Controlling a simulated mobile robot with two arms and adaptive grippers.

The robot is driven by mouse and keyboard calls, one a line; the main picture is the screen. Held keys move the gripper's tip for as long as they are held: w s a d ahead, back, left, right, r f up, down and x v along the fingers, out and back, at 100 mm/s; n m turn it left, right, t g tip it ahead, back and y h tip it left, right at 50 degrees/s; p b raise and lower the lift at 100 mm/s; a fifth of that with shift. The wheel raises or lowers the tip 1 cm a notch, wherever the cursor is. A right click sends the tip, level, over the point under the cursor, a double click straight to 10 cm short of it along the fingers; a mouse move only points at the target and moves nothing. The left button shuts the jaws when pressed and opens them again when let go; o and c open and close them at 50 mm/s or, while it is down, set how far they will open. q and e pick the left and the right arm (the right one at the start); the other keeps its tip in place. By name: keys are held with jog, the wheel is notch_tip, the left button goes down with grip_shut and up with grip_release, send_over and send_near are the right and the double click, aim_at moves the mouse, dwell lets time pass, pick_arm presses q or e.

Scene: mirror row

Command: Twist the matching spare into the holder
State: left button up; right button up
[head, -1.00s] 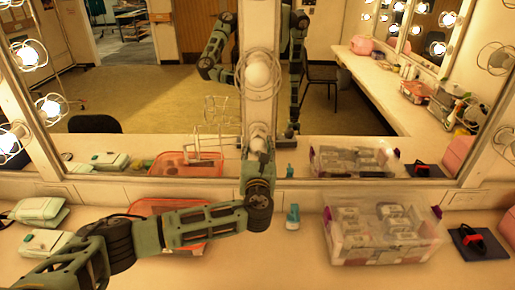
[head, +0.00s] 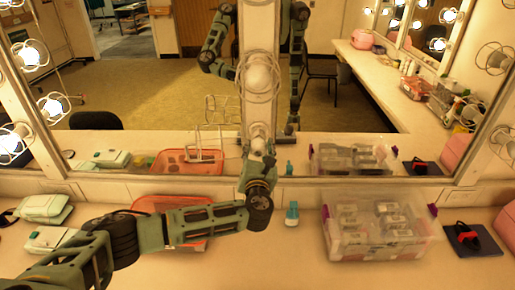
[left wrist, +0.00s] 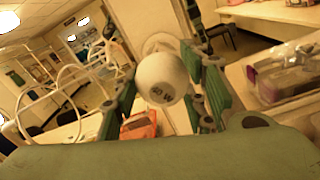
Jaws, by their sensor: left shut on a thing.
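My left gripper (head: 259,152) is shut on a round white bulb (left wrist: 162,78), which sits between its fingers in the left wrist view with small dark print facing the camera. In the head view the held bulb (head: 258,132) shows above the fingers, in front of the mirror's middle post (head: 256,30). My right gripper is not in view.
A clear bin (head: 376,250) with several small boxes stands on the counter at right. A teal bottle (head: 292,214) is nearer the middle. An orange tray (head: 150,203) is partly behind my left arm. Lit caged bulbs (head: 50,108) line the left mirror edge. A dark pad (head: 475,245) lies far right.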

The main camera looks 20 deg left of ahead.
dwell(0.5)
pick_arm(q)
jog(key=m, duration=0.5)
jog(key=shift+m, duration=0.7)
jog(key=o, duration=0.5)
jog(key=shift+m, duration=0.5)
jog(key=o, duration=0.5)
jog(key=shift+o, duration=0.2)
